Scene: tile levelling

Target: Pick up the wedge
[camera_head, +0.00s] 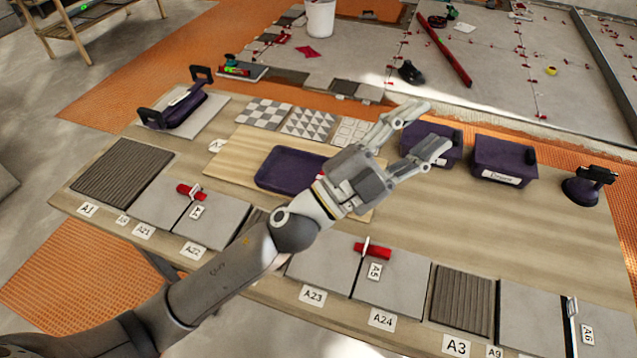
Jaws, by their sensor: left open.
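One red wedge (373,251) lies at the seam between two grey tiles, beside a white clip (364,246) and near the A5 label. Another red wedge (190,191) lies at the seam of the left tile pair, with a white clip by it. My left gripper (428,128) is open and empty, held above the table's middle with its fingers pointing to the upper right. It is apart from both wedges. My left forearm crosses the table between them and hides part of the tiles. My right gripper is not in view.
The wooden table (560,235) has a purple tray (283,168) partly behind my gripper. Purple bins (503,160) and a dark suction cup tool (588,185) stand at the right back. A ribbed tile (463,299) lies near the front edge. The table's right middle is clear.

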